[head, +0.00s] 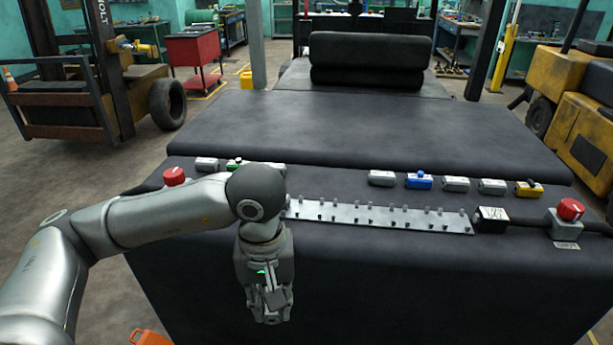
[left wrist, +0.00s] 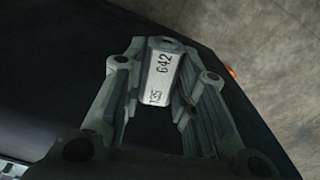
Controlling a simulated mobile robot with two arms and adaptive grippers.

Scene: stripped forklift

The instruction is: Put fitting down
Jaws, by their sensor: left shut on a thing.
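My left gripper (head: 268,305) hangs pointing down in front of the near edge of the dark forklift deck. In the left wrist view the left gripper (left wrist: 160,95) is shut on a light grey fitting (left wrist: 161,68) marked with dark numbers. In the head view the fitting is mostly hidden by the gripper. A metal rail (head: 375,216) with rows of small pegs lies on the dark deck (head: 420,270), to the right of the gripper. My right gripper does not show.
Grey fittings (head: 382,178), a blue one (head: 419,181) and a yellow one (head: 529,189) stand in a row behind the rail. Red buttons sit at the left (head: 174,176) and right (head: 570,209). An orange object (head: 150,338) is on the floor. The deck front is clear.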

